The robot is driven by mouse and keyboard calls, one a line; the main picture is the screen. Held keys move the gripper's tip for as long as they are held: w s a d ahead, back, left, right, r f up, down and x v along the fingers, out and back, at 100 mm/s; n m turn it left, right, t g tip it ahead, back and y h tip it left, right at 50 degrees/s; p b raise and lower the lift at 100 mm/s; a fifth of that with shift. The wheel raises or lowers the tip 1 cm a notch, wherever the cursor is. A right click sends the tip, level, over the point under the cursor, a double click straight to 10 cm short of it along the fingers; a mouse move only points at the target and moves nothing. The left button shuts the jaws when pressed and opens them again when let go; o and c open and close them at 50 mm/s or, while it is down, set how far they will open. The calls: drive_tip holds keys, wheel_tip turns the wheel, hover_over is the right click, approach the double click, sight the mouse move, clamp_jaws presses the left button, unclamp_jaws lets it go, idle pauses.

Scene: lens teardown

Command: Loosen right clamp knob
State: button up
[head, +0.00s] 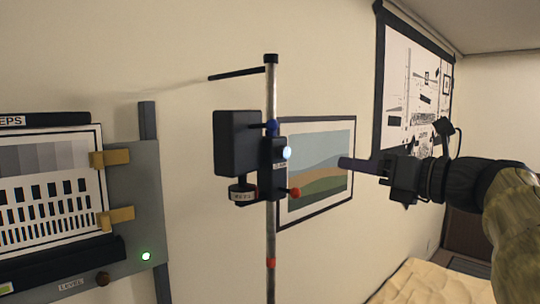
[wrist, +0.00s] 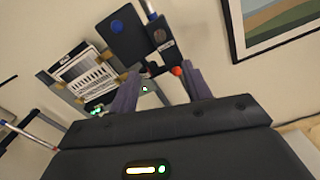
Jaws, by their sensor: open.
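A black clamp block (head: 273,165) sits on a vertical metal pole (head: 271,230). A red knob (head: 295,192) sticks out at its lower right, and a blue knob (head: 272,127) is at its top. A dark box (head: 237,143) with a labelled round part below is on the block's left. My gripper (head: 343,162) is to the right of the clamp in the head view, pointing left at it. In the wrist view its fingers are open and empty. The red knob (wrist: 176,71) shows beside the right fingertip; whether they touch cannot be told.
A grey board with a striped test chart (head: 50,185), tan clips and a green light (head: 146,256) stands at the left. A framed landscape picture (head: 335,150) hangs on the wall behind the pole. A brown papery surface (head: 430,285) lies at the lower right.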

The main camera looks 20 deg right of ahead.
sight(287, 154)
drive_tip(key=p+x, duration=0.5)
drive_tip(key=x, duration=1.2)
drive_tip(key=shift+f, duration=0.1)
drive_tip(key=shift+s, duration=0.1)
